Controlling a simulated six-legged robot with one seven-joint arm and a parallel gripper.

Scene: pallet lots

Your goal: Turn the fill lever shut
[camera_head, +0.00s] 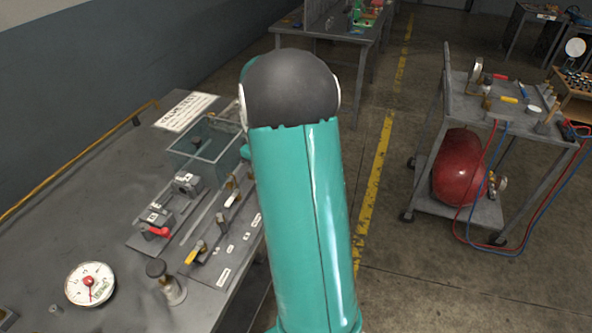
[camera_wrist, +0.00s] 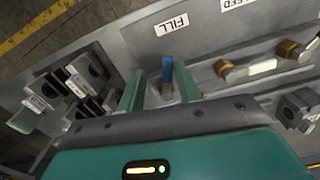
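In the wrist view the fill lever (camera_wrist: 168,70) is a small blue handle standing on the grey panel, just below the white FILL label (camera_wrist: 171,24), which appears upside down. My gripper (camera_wrist: 159,80) is open, with one green finger on each side of the blue lever. I see gaps between lever and fingers; contact lower down cannot be told. In the head view my arm hides the gripper and the blue lever.
The bench (camera_head: 80,215) carries a dial gauge (camera_head: 90,284), a clear tank (camera_head: 205,145), a red lever (camera_head: 157,232) and a yellow lever (camera_head: 190,257). Brass fittings (camera_wrist: 287,48) and a BLEED label (camera_wrist: 238,4) are near the gripper. A cart (camera_head: 460,202) stands right.

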